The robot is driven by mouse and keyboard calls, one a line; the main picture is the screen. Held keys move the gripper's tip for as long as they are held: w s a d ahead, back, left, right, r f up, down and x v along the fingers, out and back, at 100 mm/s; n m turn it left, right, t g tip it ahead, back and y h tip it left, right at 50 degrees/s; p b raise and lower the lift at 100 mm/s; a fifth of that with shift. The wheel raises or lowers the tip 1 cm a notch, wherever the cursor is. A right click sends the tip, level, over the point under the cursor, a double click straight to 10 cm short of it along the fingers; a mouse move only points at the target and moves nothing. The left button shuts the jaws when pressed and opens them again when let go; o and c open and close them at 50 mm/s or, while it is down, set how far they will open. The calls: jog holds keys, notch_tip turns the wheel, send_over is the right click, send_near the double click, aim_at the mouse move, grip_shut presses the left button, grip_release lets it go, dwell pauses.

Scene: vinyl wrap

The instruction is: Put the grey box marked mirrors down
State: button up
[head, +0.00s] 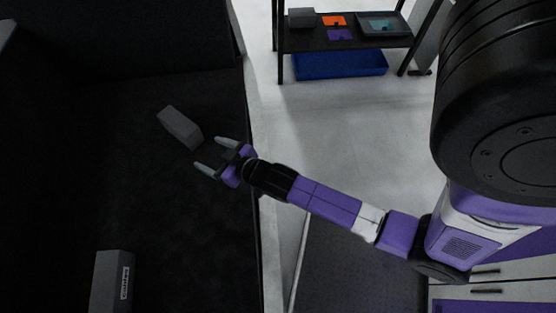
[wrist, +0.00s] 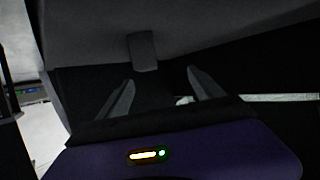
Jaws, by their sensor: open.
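A plain grey box (head: 180,128) lies on the dark surface (head: 110,180) in the head view, just beyond my fingertips. No marking shows on it. My gripper (head: 207,153) is open and empty, its two fingers pointing toward this box. In the wrist view a grey box (wrist: 143,52) stands ahead, in the gap between the open fingers (wrist: 160,82), apart from them. A second grey box (head: 112,282) with a small white label lies at the lower left of the head view. The label is too small to read.
A black rack (head: 345,42) at the top holds a grey box, orange and purple pieces and a tray (head: 383,24). A blue bin (head: 340,65) sits under it. The dark surface between the two grey boxes is clear. Drawers (head: 490,283) stand at the lower right.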

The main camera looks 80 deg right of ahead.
jog(key=s+a+r+n+t+y, duration=0.1)
jog(key=s+a+r, duration=0.2)
jog(key=s+a, duration=0.3)
jog(key=s+a+r+n+y, duration=0.15)
jog(key=s+a+r, duration=0.25)
jog(key=s, duration=0.4)
jog(key=s+a+r+n+y, duration=0.1)
jog(key=s+a+r, duration=0.3)
jog(key=s+r, duration=0.5)
notch_tip(320, 180, up, 3)
jog(key=shift+a+f+t+y, duration=0.1)
jog(key=shift+a+t+y, duration=0.2)
jog(key=shift+t+y, duration=0.15)
